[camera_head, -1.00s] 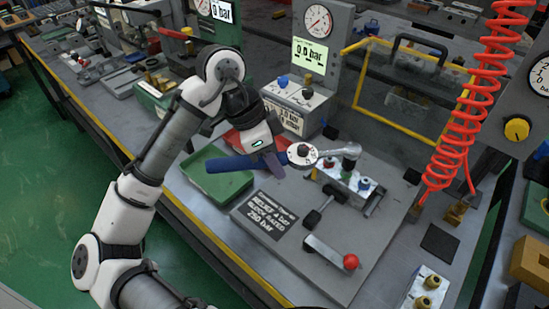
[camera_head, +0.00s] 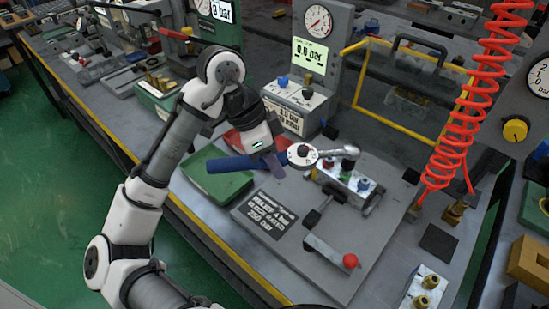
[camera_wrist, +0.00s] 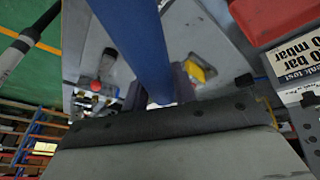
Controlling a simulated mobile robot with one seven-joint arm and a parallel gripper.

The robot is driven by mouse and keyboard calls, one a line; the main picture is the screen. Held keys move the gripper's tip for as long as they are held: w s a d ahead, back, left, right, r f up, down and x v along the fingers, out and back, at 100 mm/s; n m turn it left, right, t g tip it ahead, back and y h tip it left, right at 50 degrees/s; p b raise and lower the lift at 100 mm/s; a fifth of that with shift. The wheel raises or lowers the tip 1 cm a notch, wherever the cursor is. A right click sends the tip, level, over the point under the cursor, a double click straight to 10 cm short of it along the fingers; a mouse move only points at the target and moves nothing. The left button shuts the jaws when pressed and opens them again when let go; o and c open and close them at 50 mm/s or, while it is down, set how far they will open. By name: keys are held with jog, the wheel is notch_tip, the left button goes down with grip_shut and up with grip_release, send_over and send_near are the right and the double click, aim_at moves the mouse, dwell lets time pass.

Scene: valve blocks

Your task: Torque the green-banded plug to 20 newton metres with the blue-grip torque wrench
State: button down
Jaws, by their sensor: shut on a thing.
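My gripper (camera_head: 271,165) is shut on the blue grip (camera_head: 232,163) of the torque wrench, whose round dial (camera_head: 302,155) sits just right of my fingers. The wrench lies about level, its ratchet head (camera_head: 350,151) over the metal valve block (camera_head: 338,184). A dark socket hangs below the head, at the green-banded plug (camera_head: 346,175); I cannot tell whether it is fully seated. A red-banded plug (camera_head: 328,163) and a blue-banded plug (camera_head: 363,185) stand on either side. In the wrist view the blue grip (camera_wrist: 140,45) runs between my fingers.
A green tray (camera_head: 215,178) lies left of the fixture plate. A lever with a red knob (camera_head: 350,261) and a black label plate (camera_head: 265,214) are in front. A gauge box (camera_head: 297,103) stands behind, and a red coiled hose (camera_head: 455,125) hangs at right.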

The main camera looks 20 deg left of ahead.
jog(key=shift+f+b, duration=0.9)
jog(key=shift+f, duration=0.35)
dwell(0.4)
jog(key=shift+w+a+m+g+p, duration=0.2)
jog(key=shift+w+a+m+p, duration=0.1)
jog(key=shift+w+m, duration=0.25)
jog(key=shift+w+a+m+g+p, duration=0.25)
jog(key=shift+w+m, duration=0.1)
jog(key=shift+w, duration=0.25)
jog(key=shift+w, duration=0.2)
jog(key=shift+w+a+m+g+p, duration=0.2)
jog(key=shift+w+m+p, duration=0.2)
jog(key=shift+w+m, duration=0.15)
jog(key=shift+w+a+m+g+p, duration=0.1)
jog(key=shift+w+m+g+p, duration=0.05)
jog(key=shift+w+m+p, duration=0.3)
jog(key=shift+w, duration=0.1)
